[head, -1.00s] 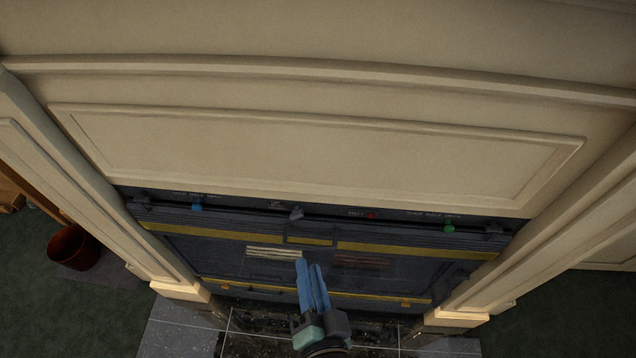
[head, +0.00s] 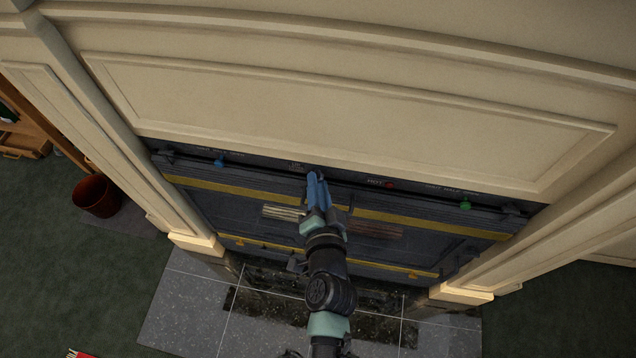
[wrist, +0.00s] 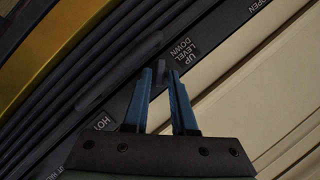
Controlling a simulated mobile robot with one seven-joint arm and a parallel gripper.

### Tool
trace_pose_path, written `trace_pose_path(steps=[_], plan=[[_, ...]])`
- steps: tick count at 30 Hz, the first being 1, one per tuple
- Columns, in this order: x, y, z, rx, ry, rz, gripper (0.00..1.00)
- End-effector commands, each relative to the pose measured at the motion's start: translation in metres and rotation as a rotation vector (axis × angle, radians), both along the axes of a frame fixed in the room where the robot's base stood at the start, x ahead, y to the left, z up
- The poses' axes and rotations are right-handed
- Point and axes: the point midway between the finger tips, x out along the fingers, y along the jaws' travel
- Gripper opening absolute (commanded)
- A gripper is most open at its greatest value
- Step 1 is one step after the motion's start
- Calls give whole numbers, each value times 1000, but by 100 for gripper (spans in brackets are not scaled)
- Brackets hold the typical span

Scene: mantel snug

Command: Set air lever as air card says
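My gripper (head: 317,178) is at the middle of the dark control strip, blue fingers pointing up at it. In the wrist view my gripper (wrist: 160,76) is open, its fingers apart on either side of a small dark grey lever (wrist: 160,66). I cannot tell if they touch it. A label (wrist: 186,54) beside it reads UP, LEVEL, DOWN. Also on the strip are a blue knob (head: 219,160), a red knob (head: 389,185) and a green knob (head: 465,204), with white lettering too small to read in the head view. I cannot pick out an air card.
The strip sits under a cream mantel panel (head: 350,105), above a dark front with yellow bands (head: 420,220). Cream pillars flank it. A grey tiled hearth (head: 190,310) lies below.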

Motion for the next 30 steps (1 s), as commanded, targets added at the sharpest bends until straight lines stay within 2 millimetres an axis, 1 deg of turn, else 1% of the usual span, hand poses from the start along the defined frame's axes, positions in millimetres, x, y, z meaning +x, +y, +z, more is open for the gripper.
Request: trace_pose_path(steps=[9,11,13,14,24,30], plan=[[3,0,-1,0,0,0,25],[2,0,-1,0,0,0,16],[2,0,-1,0,0,0,3],[3,0,-1,0,0,0,0],[2,0,-1,3,0,0,0],[2,0,-5,48,-10,1,0]])
